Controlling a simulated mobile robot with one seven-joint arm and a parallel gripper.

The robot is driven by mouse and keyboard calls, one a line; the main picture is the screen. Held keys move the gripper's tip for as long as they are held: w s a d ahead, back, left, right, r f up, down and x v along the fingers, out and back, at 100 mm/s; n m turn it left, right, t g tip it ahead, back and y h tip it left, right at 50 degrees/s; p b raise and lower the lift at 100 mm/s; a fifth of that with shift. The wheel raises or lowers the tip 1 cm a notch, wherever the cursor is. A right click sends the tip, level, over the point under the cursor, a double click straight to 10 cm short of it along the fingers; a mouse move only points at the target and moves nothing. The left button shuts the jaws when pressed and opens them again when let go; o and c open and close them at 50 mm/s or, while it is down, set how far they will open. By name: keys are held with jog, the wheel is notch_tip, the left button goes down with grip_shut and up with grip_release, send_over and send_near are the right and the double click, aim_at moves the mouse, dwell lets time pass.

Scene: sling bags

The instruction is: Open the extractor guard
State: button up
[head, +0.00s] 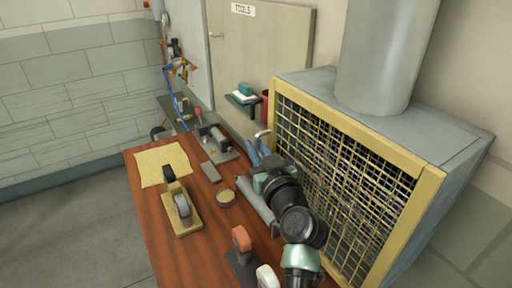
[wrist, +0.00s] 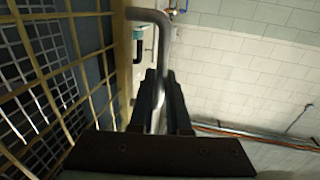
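The extractor guard (head: 345,180) is a yellow-framed wire mesh on the front of a grey extractor box (head: 440,135). It looks shut against the box. Its mesh also fills the left of the wrist view (wrist: 55,75). A grey bent bar handle (wrist: 150,15) stands beside the guard's frame; its pale end shows at the guard's far edge in the head view (head: 262,133). My gripper (wrist: 161,80) has its two dark fingers on either side of the handle's bar, with little gap, and appears shut on it. In the head view my gripper (head: 258,150) is partly hidden by my wrist.
The wooden bench (head: 150,215) runs below the guard. A duct (head: 385,55) rises from the box. The floor at left is clear.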

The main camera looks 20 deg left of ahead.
grip_shut()
dwell(1.0)
